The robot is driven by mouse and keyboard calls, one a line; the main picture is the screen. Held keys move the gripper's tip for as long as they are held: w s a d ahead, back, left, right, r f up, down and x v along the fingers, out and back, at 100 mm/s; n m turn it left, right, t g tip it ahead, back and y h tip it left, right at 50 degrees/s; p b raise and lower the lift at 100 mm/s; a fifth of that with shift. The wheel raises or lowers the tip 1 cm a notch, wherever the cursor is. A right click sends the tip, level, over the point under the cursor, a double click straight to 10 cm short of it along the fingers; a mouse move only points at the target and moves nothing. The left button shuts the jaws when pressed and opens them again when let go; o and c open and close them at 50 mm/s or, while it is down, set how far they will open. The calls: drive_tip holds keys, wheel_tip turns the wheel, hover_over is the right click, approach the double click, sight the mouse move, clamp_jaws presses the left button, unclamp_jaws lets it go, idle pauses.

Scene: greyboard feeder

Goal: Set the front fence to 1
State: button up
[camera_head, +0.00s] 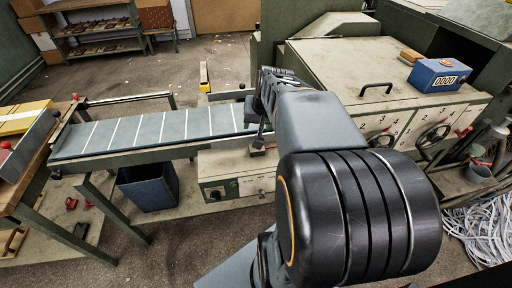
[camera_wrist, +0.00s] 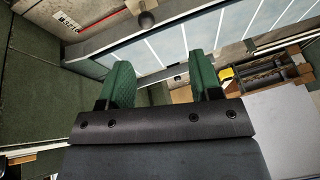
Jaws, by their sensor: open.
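My gripper (camera_head: 262,112) is over the right end of the striped feed table (camera_head: 150,131), partly hidden by my own arm. In the wrist view its two green fingers (camera_wrist: 162,78) are apart with nothing between them. A dark rail (camera_wrist: 110,38) runs along the striped table edge. I cannot tell for certain which part is the front fence or where it is set.
A beige machine cabinet (camera_head: 345,68) with a handle and handwheels (camera_head: 432,136) stands at the right, with a blue counter box (camera_head: 439,75) on top. A control box (camera_head: 240,187) sits below the table. A dark blue bin (camera_head: 148,187) stands underneath. Open floor lies behind.

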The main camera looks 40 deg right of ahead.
drive_tip(key=shift+m, duration=0.5)
drive_tip(key=d+x, duration=0.1)
drive_tip(key=x, duration=0.4)
drive_tip(key=d+b+x, duration=0.1)
drive_tip(key=x, duration=0.4)
drive_tip(key=d+b+x, duration=0.1)
drive_tip(key=x, duration=0.4)
drive_tip(key=shift+s+d, duration=0.15)
clamp_jaws()
